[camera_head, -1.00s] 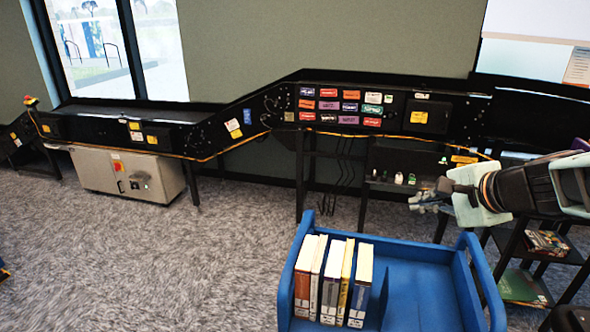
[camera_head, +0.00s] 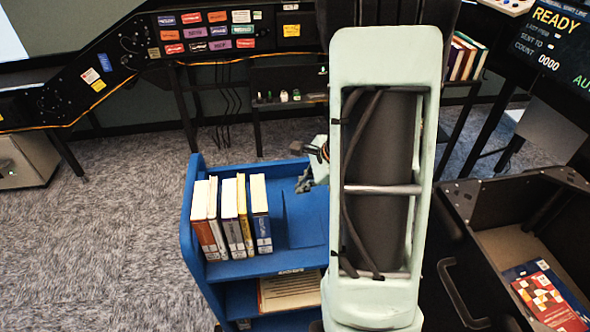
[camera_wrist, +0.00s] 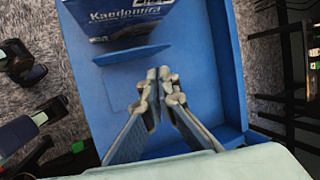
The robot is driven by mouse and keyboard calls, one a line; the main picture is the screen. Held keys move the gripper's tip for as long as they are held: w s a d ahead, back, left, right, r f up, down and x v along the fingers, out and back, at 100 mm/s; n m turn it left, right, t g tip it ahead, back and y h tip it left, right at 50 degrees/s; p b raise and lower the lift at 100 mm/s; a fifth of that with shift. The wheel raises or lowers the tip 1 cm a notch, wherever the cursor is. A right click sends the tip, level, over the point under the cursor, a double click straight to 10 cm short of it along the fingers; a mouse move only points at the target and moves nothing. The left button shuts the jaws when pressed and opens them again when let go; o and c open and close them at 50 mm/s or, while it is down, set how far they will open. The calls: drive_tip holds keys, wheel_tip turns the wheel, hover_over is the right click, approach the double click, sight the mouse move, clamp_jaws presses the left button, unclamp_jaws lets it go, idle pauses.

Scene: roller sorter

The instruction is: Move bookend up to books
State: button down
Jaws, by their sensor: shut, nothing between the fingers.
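A row of several upright books (camera_head: 231,218) stands at the left of the blue cart's top shelf (camera_head: 300,262). A blue bookend (camera_head: 283,212) stands upright just right of the books, apart from them by a small gap. In the wrist view, the bookend's upright plate (camera_wrist: 133,54) faces the dark blue end book (camera_wrist: 125,22), and its flat base lies on my gripper's side. My gripper (camera_wrist: 159,74) is shut and empty, above the shelf and beside the bookend. In the head view, it shows (camera_head: 306,183) right of the bookend, partly hidden by my arm.
The cart has raised side walls (camera_head: 187,225); a lower shelf holds a book (camera_head: 290,291). A black bin (camera_head: 478,250) with a red-and-blue book stands at right. A black conveyor with coloured labels (camera_head: 210,32) runs behind.

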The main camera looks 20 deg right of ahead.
wheel_tip(320, 180, down, 3)
drive_tip(key=b, duration=0.9)
approach(283, 234)
drive_tip(key=shift+m+y, duration=0.3)
drive_tip(key=w+d+f, duration=0.2)
drive_tip(key=d+f, duration=0.1)
drive_tip(key=shift+w+f, duration=0.2)
drive_tip(key=shift+w, duration=0.2)
drive_tip(key=shift+f+b, duration=0.95)
drive_tip(key=shift+r, duration=0.2)
drive_tip(key=shift+w+a, duration=0.2)
drive_tip(key=shift+a, duration=0.45)
drive_tip(key=shift+w+a, duration=0.2)
drive_tip(key=shift+a, duration=0.4)
drive_tip(key=shift+a, duration=0.3)
drive_tip(key=shift+w+a, duration=0.25)
drive_tip(key=shift+a, duration=0.35)
drive_tip(key=shift+a+b, duration=0.3)
drive_tip(key=shift+a, duration=0.05)
drive_tip(key=shift+w+a, duration=0.25)
drive_tip(key=shift+a, duration=0.3)
